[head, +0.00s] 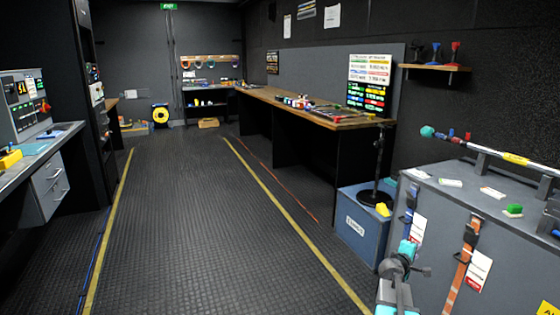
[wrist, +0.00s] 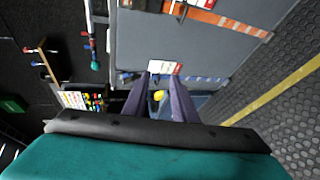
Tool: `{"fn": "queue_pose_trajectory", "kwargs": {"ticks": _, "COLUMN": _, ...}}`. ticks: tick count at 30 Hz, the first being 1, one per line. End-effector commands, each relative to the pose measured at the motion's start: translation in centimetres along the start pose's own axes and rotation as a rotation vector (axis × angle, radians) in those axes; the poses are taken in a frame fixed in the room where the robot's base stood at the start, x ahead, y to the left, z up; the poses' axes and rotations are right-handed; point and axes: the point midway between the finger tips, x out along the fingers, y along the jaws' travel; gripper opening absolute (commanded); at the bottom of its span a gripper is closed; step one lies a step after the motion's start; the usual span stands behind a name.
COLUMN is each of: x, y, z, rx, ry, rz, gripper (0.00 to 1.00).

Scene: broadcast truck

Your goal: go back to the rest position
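The task names no object apart from my own arm. In the wrist view my gripper (wrist: 161,82) shows two dark fingers standing apart, with nothing held between them. A small yellow thing (wrist: 158,96) shows in the gap, but it lies well beyond the fingers, on the blue box. In the head view, teal and grey parts of my arm show at the bottom right, in front of the large grey case. The fingertips cannot be made out clearly there.
The grey case (head: 465,235) with strapped sides stands close at right, a boom microphone (head: 490,150) above it. A blue box (head: 357,228) with a stand sits beside it. A long wooden bench (head: 300,109) runs along the right wall. The floor aisle (head: 200,220) is clear.

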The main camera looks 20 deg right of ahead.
Motion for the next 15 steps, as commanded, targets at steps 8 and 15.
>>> {"fn": "queue_pose_trajectory", "kwargs": {"ticks": 8, "x": -5.5, "y": -8.5, "z": -8.3, "rx": 0.001, "ry": 0.083, "rz": -0.167, "gripper": 0.25}}
{"fn": "queue_pose_trajectory", "kwargs": {"ticks": 15, "x": -11.6, "y": -16.5, "z": -12.8, "rx": 0.003, "ry": 0.116, "rz": -0.327, "gripper": 0.25}}
